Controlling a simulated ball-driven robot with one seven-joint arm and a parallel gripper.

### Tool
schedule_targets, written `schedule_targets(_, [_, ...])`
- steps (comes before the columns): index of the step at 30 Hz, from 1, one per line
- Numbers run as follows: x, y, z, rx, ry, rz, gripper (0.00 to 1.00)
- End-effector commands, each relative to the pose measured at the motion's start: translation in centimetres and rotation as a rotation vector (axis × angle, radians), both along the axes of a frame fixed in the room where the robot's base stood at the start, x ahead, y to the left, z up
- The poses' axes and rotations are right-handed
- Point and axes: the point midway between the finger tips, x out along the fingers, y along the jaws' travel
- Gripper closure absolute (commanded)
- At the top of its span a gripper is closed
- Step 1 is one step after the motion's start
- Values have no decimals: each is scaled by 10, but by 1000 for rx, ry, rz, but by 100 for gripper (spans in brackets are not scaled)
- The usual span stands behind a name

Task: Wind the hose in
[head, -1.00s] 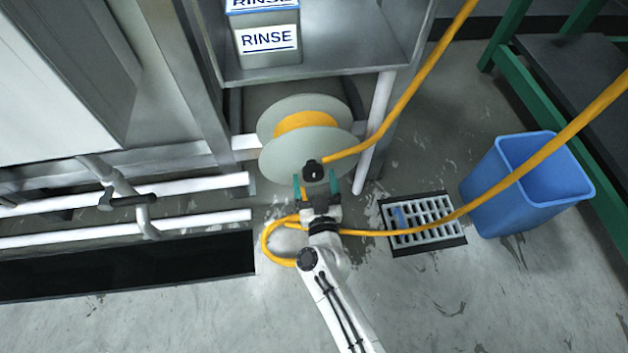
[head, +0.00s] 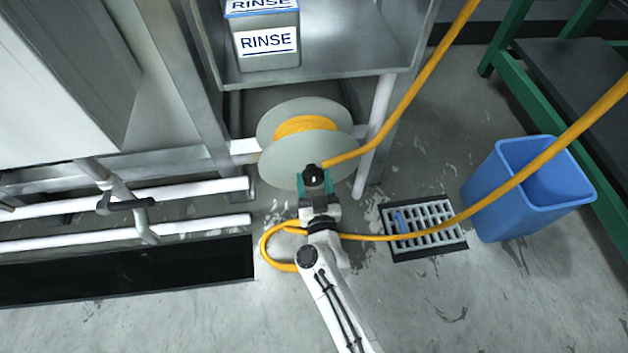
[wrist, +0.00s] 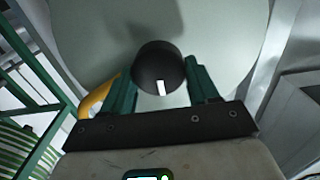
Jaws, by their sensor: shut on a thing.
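The hose reel (head: 285,163) is a pale grey-green drum under the steel bench, with some yellow hose (head: 305,125) wound on its core. A black knob (head: 312,172) stands out from its front flange. My gripper (head: 314,182) is shut on this knob; in the wrist view the green fingers sit on both sides of the black knob (wrist: 158,66), which has a white mark. The loose hose makes a loop on the floor below the reel and runs right, over the drain grate and past the blue bin. Another yellow length rises from near the knob to the upper right.
A blue bin (head: 482,215) and a floor drain grate (head: 428,246) stand to the right, with a small blue item on the grate. White pipes (head: 180,190) and a dark floor trench (head: 130,268) lie left. A box marked RINSE (head: 268,45) is on the shelf above.

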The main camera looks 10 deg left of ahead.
Motion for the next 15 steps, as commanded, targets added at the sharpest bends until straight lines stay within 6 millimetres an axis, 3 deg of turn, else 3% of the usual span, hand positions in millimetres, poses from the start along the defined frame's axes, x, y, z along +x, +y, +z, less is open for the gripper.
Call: schedule_targets(15, [0, -1, 1, 120, 35, 0, 71])
